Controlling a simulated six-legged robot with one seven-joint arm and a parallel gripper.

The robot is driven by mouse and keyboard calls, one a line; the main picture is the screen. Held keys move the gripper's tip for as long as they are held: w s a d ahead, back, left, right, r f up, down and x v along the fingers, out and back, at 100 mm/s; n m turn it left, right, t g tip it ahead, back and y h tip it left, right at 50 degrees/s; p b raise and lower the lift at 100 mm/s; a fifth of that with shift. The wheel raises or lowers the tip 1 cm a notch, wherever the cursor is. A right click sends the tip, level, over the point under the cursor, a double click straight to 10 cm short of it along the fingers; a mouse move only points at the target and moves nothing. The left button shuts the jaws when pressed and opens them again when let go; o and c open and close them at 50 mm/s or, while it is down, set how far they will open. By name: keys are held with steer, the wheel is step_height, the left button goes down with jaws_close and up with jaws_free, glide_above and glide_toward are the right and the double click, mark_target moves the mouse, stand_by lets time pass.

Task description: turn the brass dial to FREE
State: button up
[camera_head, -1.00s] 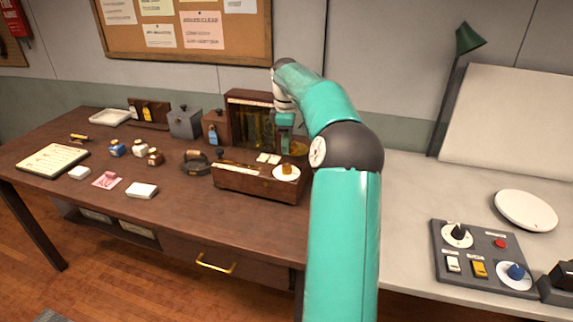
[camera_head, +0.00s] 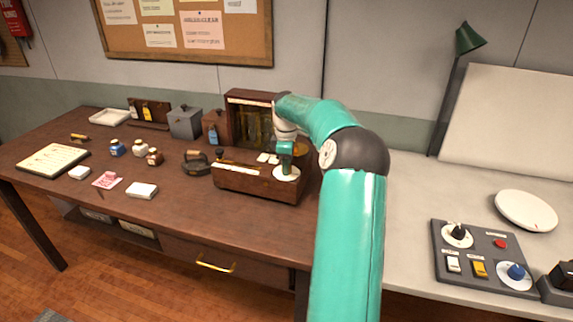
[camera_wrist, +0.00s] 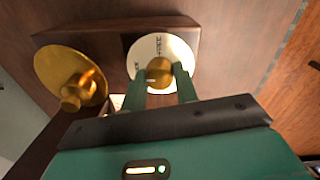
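The brass dial (camera_wrist: 159,72) is a round knob on a white marked plate (camera_wrist: 160,48), seen in the wrist view. In the head view the plate (camera_head: 279,175) lies on the right end of the wooden box (camera_head: 243,184), and my gripper hides the knob. My gripper (camera_wrist: 161,70) is at the dial, with one green finger on each side of the knob. The fingers look open around it; I cannot tell whether they touch it. The lettering on the plate is too small to read.
A large brass disc with a knob (camera_wrist: 70,82) stands left of the dial in the wrist view. A tall wooden cabinet (camera_head: 250,97) is behind the box. A dark round item (camera_head: 196,162) sits left of the box. The desk front (camera_head: 200,215) is clear.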

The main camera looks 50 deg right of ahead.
steer(key=c, duration=0.3)
steer(key=shift+m, duration=0.4)
steer(key=m, duration=0.8)
steer(key=shift+w+r, duration=0.1)
steer(key=m, duration=0.4)
steer(key=shift+m, duration=0.3)
steer(key=shift+m+g, duration=0.3)
steer(key=shift+m, duration=1.9)
